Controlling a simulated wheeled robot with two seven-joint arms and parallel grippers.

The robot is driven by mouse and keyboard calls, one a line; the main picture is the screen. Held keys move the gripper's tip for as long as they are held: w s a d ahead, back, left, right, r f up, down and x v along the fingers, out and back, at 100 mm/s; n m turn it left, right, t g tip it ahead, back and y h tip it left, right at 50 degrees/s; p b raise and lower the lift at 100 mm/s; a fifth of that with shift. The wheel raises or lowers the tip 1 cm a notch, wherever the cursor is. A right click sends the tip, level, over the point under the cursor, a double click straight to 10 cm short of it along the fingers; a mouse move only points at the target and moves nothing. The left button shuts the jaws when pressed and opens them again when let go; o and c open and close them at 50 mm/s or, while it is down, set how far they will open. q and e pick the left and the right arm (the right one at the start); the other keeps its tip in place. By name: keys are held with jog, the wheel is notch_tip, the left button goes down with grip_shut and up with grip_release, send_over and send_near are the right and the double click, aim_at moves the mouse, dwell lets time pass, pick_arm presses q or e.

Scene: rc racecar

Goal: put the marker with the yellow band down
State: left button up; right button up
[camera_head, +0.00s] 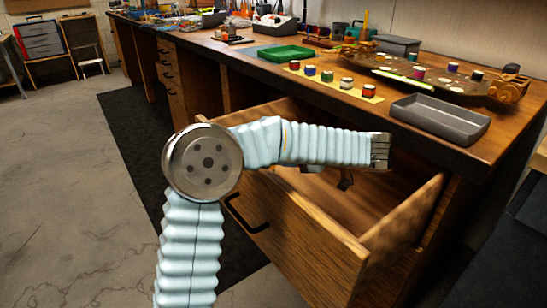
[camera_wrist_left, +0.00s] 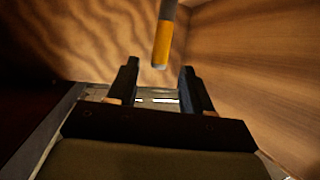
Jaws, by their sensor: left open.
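The marker with the yellow band (camera_wrist_left: 162,45) shows in the left wrist view, just beyond the fingertips of my left gripper (camera_wrist_left: 159,70). Its yellow end points towards the gripper, and its far end is cut off by the top edge. The gripper's two dark fingers are apart, with no visible contact on the marker. I cannot tell whether the marker lies on the wood or is above it. In the head view my left gripper (camera_head: 345,180) is mostly hidden under my forearm, inside the open drawer (camera_head: 312,232). The marker is not visible there. My right gripper is not in view.
The drawer's wooden walls surround the gripper. The workbench (camera_head: 345,122) above holds a grey tray (camera_head: 440,118), a yellow strip with several small jars (camera_head: 338,84), a green tray (camera_head: 286,53) and a racecar chassis (camera_head: 425,72). Open floor (camera_head: 75,180) lies to the left.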

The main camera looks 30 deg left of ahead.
pick_arm(q)
jog(key=shift+v, duration=2.1)
